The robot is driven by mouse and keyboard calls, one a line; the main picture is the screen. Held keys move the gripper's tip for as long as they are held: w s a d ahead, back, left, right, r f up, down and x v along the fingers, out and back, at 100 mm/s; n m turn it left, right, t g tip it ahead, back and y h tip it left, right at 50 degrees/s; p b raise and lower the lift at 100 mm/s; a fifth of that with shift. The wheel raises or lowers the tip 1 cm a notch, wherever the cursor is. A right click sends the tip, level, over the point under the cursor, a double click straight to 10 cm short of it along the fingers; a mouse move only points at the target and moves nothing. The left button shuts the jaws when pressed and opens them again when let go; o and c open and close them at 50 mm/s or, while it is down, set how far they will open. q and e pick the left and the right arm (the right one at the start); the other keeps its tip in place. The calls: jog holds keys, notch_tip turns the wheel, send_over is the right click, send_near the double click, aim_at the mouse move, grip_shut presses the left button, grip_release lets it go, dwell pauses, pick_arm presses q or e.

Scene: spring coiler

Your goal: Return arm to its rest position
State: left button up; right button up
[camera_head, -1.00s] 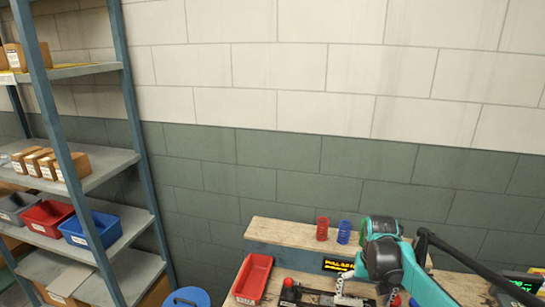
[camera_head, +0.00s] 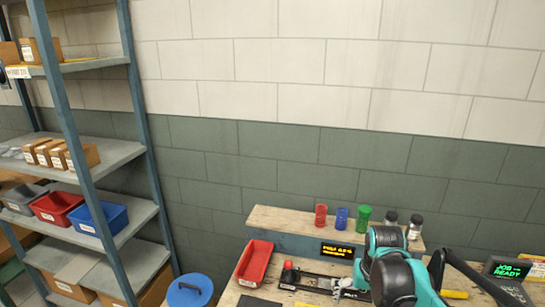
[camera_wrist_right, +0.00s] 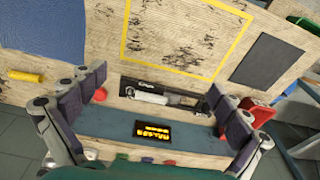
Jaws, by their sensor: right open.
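My right arm, teal and black, shows at the lower right in the head view, over the workbench (camera_head: 233,293). In the right wrist view my right gripper (camera_wrist_right: 158,86) has its two dark-padded fingers spread wide, with nothing between the pads. It hangs above the bench, apart from the things on it. Beyond the fingers lies a black coiler device with a silver rod (camera_wrist_right: 148,97). In the head view this device (camera_head: 313,282) is partly hidden by my arm. My left gripper does not show.
A red tray (camera_head: 255,262) lies left of the device. Red (camera_head: 320,215), blue (camera_head: 341,218) and green (camera_head: 363,218) cylinders and two jars stand on the back ledge. A lit green display (camera_head: 509,270) is at right. Shelving (camera_head: 128,150) and a blue-lidded bin (camera_head: 189,291) are at left.

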jog(key=s+a+f+n+t+b, duration=0.1)
jog(key=s+a+t, duration=0.4)
jog(key=s, duration=0.8)
jog(key=shift+s+a+f+n, duration=0.15)
jog(key=shift+f+n, duration=0.35)
jog(key=shift+n, duration=0.1)
